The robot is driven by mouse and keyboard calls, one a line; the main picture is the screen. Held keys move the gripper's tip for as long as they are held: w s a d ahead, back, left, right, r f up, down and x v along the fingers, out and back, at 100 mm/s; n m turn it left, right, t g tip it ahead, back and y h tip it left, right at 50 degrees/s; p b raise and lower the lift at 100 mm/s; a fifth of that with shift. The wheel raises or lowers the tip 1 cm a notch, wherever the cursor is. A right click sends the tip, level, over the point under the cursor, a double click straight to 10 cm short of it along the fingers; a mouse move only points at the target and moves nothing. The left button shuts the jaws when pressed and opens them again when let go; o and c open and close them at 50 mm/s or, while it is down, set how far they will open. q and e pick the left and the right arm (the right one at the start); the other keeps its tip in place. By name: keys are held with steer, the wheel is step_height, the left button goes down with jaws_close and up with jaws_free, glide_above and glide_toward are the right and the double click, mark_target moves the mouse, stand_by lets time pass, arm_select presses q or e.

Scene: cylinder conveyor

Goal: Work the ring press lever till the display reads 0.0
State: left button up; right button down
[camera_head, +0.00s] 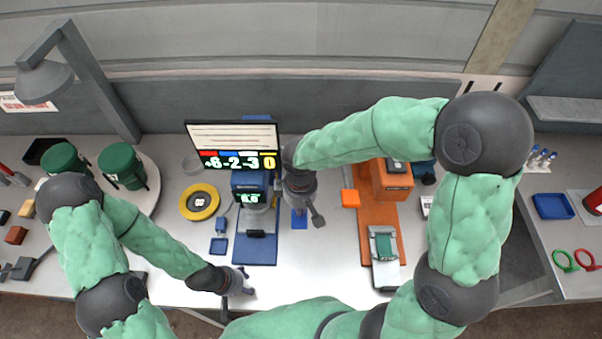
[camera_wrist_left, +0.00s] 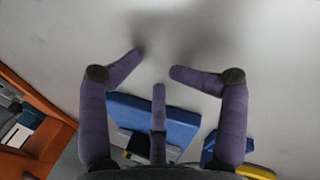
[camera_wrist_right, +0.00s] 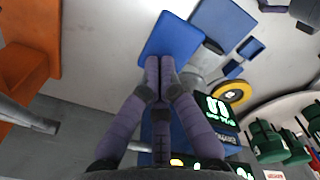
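The ring press (camera_head: 240,249) stands on a long blue base mid-table. Its small display (camera_head: 249,198) has lit green digits too small to read surely; the lit display (camera_wrist_right: 215,108) also shows in the right wrist view. My right gripper (camera_head: 312,210) is just right of the press head. Its fingers (camera_wrist_right: 160,66) are drawn together above a blue pad, with nothing visible between them. My left gripper (camera_head: 243,285) is low, near the table's front edge, with fingers (camera_wrist_left: 157,64) apart and empty.
An orange machine (camera_head: 377,220) stands right. The table front is partly clear.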

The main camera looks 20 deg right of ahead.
arm_select(q)
steer(key=shift+s+a+r+p, duration=0.15)
steer(key=shift+s+r+p, duration=0.15)
steer(key=shift+r+p, duration=0.35)
arm_select(e)
steer(key=shift+a+r, duration=0.2)
steer(key=shift+r, duration=0.7)
arm_select(q)
step_height(320, 180, up, 3)
steer(key=shift+w+f+p, duration=0.15)
steer(key=shift+f+p, duration=0.05)
steer(key=shift+p, duration=0.85)
arm_select(e)
step_height(320, 180, up, 3)
steer(key=shift+f, duration=0.1)
arm_select(q)
step_height(320, 180, up, 7)
steer(key=p, duration=0.7)
arm_select(e)
step_height(320, 180, up, 9)
arm_select(q)
steer(key=shift+f, duration=0.1)
arm_select(e)
steer(key=shift+s+d, duration=0.1)
